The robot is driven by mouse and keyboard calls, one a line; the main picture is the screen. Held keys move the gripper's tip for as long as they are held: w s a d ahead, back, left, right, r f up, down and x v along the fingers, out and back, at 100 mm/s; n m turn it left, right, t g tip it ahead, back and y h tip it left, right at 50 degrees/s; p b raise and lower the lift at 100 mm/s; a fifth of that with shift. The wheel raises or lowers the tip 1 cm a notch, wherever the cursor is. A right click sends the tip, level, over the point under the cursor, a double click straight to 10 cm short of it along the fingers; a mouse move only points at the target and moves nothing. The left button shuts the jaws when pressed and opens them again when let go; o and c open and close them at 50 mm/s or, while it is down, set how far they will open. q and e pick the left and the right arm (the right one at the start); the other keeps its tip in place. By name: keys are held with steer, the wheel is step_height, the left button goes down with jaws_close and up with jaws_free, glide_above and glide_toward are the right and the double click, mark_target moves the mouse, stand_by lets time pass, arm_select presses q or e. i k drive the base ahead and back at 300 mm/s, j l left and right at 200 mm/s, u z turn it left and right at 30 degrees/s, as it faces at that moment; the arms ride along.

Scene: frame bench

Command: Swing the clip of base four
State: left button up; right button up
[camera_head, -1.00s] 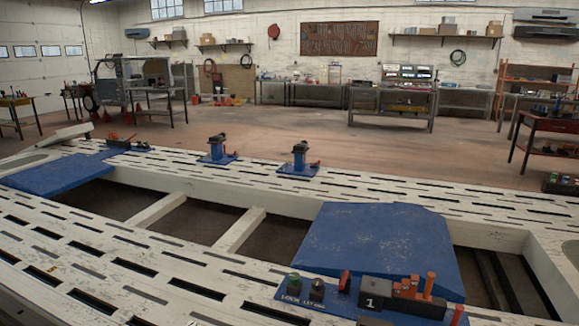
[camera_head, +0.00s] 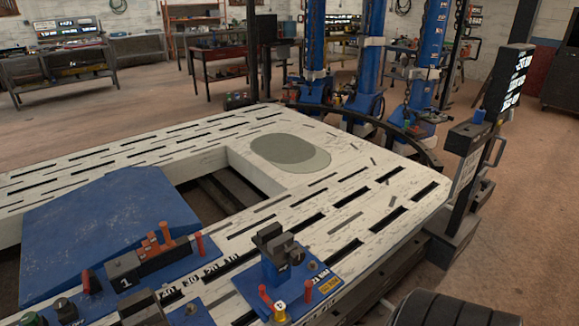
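A blue base plate (camera_head: 325,287) lies on the near right part of the white slotted bench. A blue post with a dark clamp head (camera_head: 276,246) stands on it. Red pins stand near its front and right, and a small round tag (camera_head: 280,282) sits at the front. The tag's mark is too small for me to read surely, so I cannot tell whether this is base four. To its left is a blue panel with a black block marked 1 (camera_head: 126,279), with orange parts on top. Neither of my grippers is in view.
The white bench (camera_head: 300,206) has open gaps and a blue ramp (camera_head: 105,225) at left. A dark post with a lit display (camera_head: 508,85) stands at the right corner. Blue columns (camera_head: 433,35) stand behind. A black ribbed round thing (camera_head: 455,308) is at the bottom right.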

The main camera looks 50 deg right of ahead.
mark_target(270, 304)
steer(key=k+j+z, duration=0.1)
steer(key=z, duration=1.3)
